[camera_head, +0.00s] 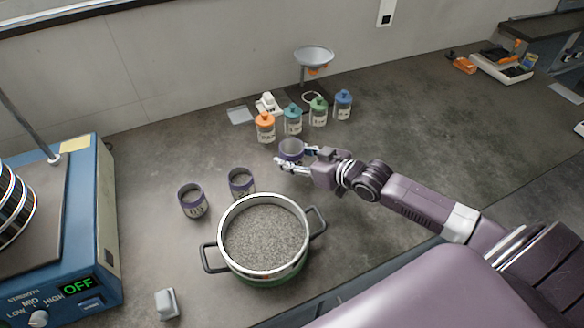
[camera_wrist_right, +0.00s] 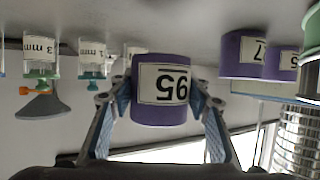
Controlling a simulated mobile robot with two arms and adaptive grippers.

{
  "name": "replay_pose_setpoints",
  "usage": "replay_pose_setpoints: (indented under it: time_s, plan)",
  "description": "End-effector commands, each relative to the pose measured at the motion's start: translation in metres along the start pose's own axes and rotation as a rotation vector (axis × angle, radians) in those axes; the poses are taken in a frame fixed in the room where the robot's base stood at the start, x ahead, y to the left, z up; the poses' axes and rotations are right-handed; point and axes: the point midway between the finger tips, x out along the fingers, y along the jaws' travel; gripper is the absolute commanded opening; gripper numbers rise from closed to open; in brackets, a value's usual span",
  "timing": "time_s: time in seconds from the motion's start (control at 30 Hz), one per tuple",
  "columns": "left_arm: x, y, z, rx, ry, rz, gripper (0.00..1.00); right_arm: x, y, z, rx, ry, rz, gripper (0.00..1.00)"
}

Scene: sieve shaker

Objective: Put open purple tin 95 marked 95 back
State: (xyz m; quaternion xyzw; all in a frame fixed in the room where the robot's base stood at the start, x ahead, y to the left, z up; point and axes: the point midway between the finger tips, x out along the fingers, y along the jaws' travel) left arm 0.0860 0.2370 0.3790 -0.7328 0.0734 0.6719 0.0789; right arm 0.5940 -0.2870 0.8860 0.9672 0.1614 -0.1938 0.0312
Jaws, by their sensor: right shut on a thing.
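The open purple tin marked 95 (camera_wrist_right: 160,106) is held between the two fingers of my right gripper (camera_wrist_right: 158,110), its label upside down in the right wrist view. In the head view the tin (camera_head: 291,152) is at the bench's middle, in front of the row of bottles, with my right gripper (camera_head: 293,160) shut around it from the right. I cannot tell whether it touches the bench. Two more open purple tins stand to its left: one (camera_head: 193,203) and another (camera_head: 241,184). My left gripper is not in view.
A pot of grey granules (camera_head: 265,282) stands in front of the two tins. Several capped bottles (camera_head: 293,122) and a funnel stand (camera_head: 314,57) are behind the held tin. The blue shaker (camera_head: 88,246) reads OFF at the left.

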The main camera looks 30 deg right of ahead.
Motion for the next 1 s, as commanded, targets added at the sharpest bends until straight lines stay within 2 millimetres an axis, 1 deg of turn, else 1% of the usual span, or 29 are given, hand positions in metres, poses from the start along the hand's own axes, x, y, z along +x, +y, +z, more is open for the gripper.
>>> replay_pose_setpoints:
  time_s: [0.17, 0.3, 0.4, 0.83, 0.87, 1.0]
  plan:
    - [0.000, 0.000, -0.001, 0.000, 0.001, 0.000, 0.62, 0.006, 0.001, 0.013, 0.001, 0.001, 0.000, 0.17]
    - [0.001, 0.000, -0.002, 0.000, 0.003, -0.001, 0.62, 0.015, 0.000, 0.034, 0.002, 0.000, 0.001, 0.17]
    - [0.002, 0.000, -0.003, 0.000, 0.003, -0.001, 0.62, 0.019, 0.001, 0.043, 0.000, 0.002, 0.001, 0.17]
    - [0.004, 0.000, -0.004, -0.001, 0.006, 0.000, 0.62, 0.021, 0.000, 0.051, 0.000, 0.001, 0.000, 0.17]
    - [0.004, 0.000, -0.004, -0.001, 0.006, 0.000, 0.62, 0.021, 0.000, 0.050, 0.000, 0.001, 0.000, 0.46]
    - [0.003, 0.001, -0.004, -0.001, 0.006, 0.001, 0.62, 0.021, 0.000, 0.050, 0.000, 0.001, 0.000, 0.62]
